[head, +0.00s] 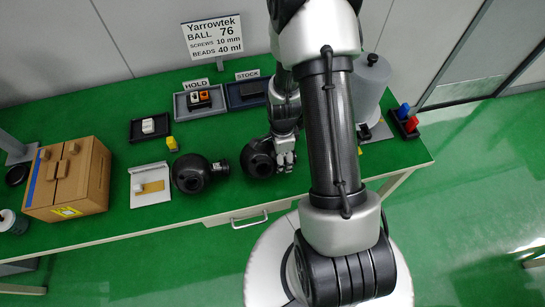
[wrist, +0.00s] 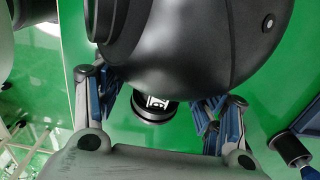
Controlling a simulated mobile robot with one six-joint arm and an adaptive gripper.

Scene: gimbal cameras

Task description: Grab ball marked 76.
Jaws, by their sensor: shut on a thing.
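Two dark round balls, each with a short cylindrical part, sit at the table's front edge in the head view. The left ball (head: 187,174) stands clear of my gripper. The right ball (head: 256,160) is beside my gripper (head: 285,160), which is shut on it. In the wrist view the held ball (wrist: 215,40) fills the top, with my fingers on either side of its lower part and their tips partly hidden. A small dark cylinder with a white mark (wrist: 157,102) shows between the fingers. I cannot read any number on either ball.
A sign (head: 216,38) at the back reads BALL 76. A HOLD tray (head: 180,107) and STOCK tray (head: 232,97) stand below it. A white bracket (head: 145,201) lies left of the balls.

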